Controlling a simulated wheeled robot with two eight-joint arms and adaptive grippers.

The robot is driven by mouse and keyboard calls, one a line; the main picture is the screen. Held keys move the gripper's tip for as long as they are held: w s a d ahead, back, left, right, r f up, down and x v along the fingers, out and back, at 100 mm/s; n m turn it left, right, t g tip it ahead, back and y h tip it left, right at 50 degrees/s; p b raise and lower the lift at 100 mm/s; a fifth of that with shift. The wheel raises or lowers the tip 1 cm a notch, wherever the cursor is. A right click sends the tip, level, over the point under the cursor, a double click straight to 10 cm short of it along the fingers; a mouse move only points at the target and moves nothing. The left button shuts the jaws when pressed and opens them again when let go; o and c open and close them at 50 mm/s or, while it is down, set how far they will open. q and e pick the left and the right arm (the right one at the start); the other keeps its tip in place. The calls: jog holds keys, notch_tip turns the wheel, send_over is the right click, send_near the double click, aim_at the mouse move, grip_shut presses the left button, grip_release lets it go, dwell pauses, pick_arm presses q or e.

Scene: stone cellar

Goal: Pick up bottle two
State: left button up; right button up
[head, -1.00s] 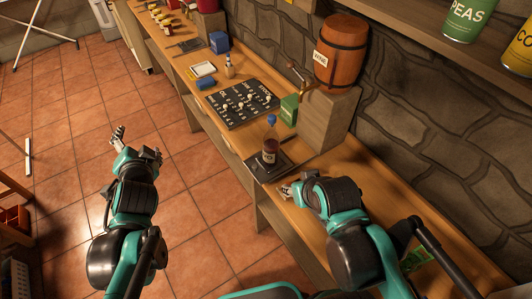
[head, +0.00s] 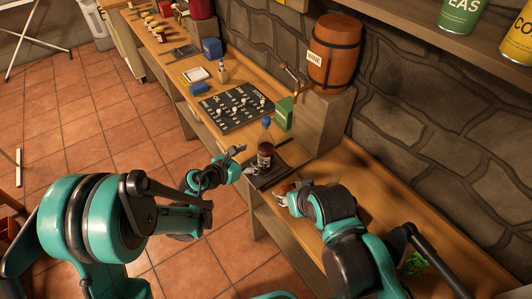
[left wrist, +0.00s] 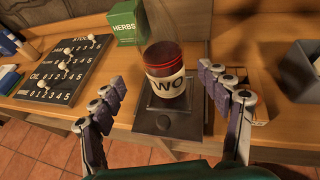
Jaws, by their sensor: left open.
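Bottle two (head: 265,157), dark with a blue cap, stands upright on a black scale (head: 266,178) near the bench's front edge. In the left wrist view, the bottle (left wrist: 165,68) shows a red band and a label reading "WO"; its top is cut off. My left gripper (head: 243,161) is open and empty, just left of the bottle in the head view. In the left wrist view its fingers spread left and right of the bottle, which stands just beyond them. My right gripper (head: 283,196) is low over the bench, right of the scale; its jaw opening is unclear.
A black board with white pegs (head: 236,107) and a green herbs box (head: 284,113) stand close by. A wooden barrel (head: 333,53) sits on a block (head: 322,120) behind. Open floor (head: 120,150) lies left of the bench.

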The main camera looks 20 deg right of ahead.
aim_at(266, 150)
pick_arm(q)
jog(key=b+x, duration=0.1)
jog(key=x, duration=0.4)
jog(key=b+x, duration=0.1)
jog(key=x, duration=0.1)
jog(key=shift+s+d+f+b, duration=0.15)
jog(key=shift+d+b, duration=0.15)
jog(key=shift+d, duration=0.05)
jog(key=shift+a, duration=0.1)
jog(key=shift+c, duration=0.9)
jog(key=c, duration=1.6)
